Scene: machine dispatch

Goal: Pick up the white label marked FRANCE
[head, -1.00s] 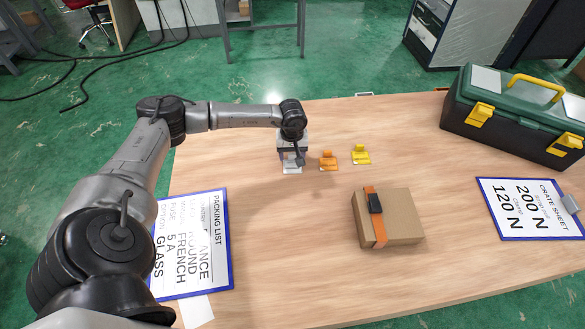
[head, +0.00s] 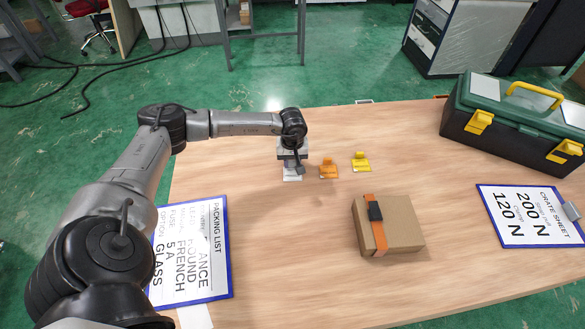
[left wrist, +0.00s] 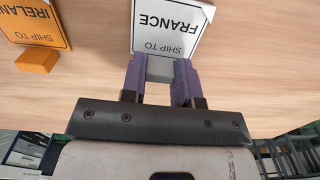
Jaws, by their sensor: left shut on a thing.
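The white label marked FRANCE (left wrist: 168,22) shows in the left wrist view, with "SHIP TO" printed on it and a grey grip block (left wrist: 160,68) at its near edge. My left gripper (left wrist: 160,80) has its two purple fingers shut on that grey block, one on each side. In the head view the white label (head: 292,175) sits under my left gripper (head: 292,157), which partly hides it. I cannot tell whether the label touches the table. My right gripper is not in view.
An orange label (head: 328,171), marked IRELAN in the wrist view (left wrist: 35,20), and a yellow label (head: 361,163) stand to the right. A strapped cardboard box (head: 400,225), packing list clipboard (head: 190,250), crate sheet (head: 530,213) and green toolbox (head: 515,115) are on the table (head: 290,265).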

